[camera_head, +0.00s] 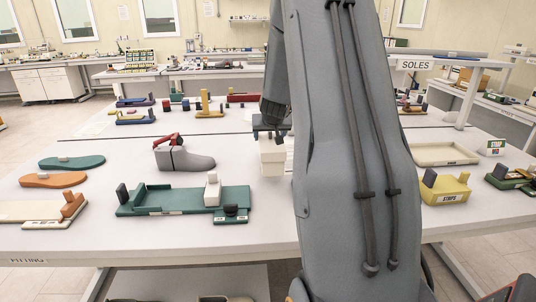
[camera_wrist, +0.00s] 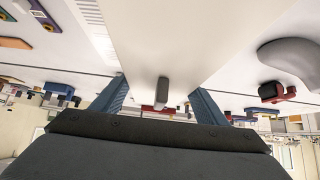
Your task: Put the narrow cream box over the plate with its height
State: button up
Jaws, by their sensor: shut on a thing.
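My gripper (camera_head: 270,135) points down over the middle of the table and is shut on a cream box (camera_head: 272,160). In the wrist view the box (camera_wrist: 165,40) fills the upper middle, between my two blue fingers, with a grey knob (camera_wrist: 162,93) at its near end. I cannot tell whether the box's underside touches the table. No plate marked with a height can be made out; my arm hides the table just right of the box.
A green fixture (camera_head: 165,198) with a white block (camera_head: 212,190) stands front left of the box. A grey shoe form (camera_head: 190,160) stands close on its left.

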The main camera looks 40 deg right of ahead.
jog(key=shift+f, duration=2.35)
jog(key=shift+f, duration=0.1)
jog(key=o, duration=1)
jog(key=shift+a+f, duration=0.1)
jog(key=shift+c, duration=0.2)
jog(key=o, duration=0.4)
jog(key=shift+o, duration=0.2)
